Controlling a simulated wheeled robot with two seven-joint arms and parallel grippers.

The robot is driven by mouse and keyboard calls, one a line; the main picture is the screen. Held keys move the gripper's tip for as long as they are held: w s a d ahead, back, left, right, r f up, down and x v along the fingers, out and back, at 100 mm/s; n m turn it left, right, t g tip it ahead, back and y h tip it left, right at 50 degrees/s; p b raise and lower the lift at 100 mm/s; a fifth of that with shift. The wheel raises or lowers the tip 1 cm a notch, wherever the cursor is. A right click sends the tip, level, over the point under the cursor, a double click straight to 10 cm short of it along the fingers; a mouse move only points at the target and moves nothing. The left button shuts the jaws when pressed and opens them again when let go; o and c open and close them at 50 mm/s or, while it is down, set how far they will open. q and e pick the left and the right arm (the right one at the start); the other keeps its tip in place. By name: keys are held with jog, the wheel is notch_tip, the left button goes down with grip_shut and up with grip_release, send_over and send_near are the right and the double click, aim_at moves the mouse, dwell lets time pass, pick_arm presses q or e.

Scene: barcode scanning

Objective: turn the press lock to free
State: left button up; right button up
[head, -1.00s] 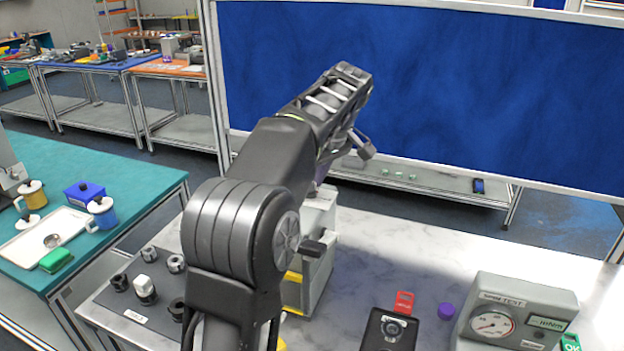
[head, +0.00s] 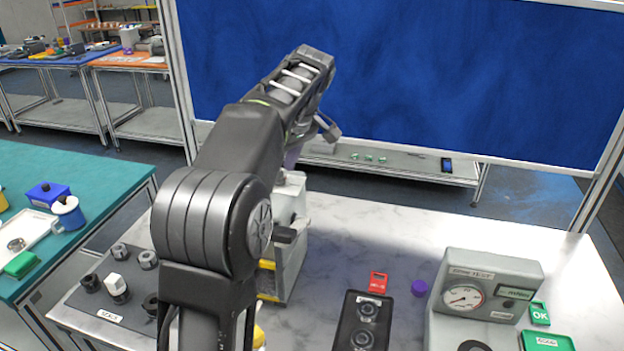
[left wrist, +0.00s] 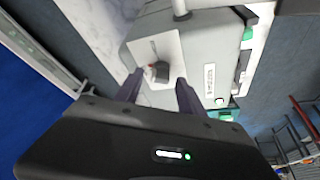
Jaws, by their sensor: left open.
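The press is a grey box-shaped body (head: 291,250) on the white marbled table, partly hidden behind my left arm in the head view. In the left wrist view the grey press body (left wrist: 205,55) shows a white plate (left wrist: 146,50) with a small dark knob (left wrist: 161,72), which appears to be the lock, and a bit of red beside it. My left gripper (left wrist: 158,90) is open, its two dark fingers either side of the knob in the picture. I cannot tell whether they touch it. In the head view its fingertips are hidden. My right gripper is not in view.
A grey test gauge box (head: 490,283), a black device (head: 362,322), a red tag (head: 378,283) and a purple cap (head: 418,288) are at the right. A dark mat (head: 90,318) with several small parts lies left of the press. A blue panel (head: 400,80) stands behind.

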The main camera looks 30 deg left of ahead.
pick_arm(q)
jog(key=shift+d+r, duration=0.1)
jog(key=shift+d, duration=0.05)
jog(key=shift+r, duration=0.2)
jog(key=s+d, duration=0.2)
jog(key=d, duration=1)
jog(key=shift+s+r, duration=0.25)
jog(key=shift+s, duration=0.05)
jog(key=shift+f, duration=0.1)
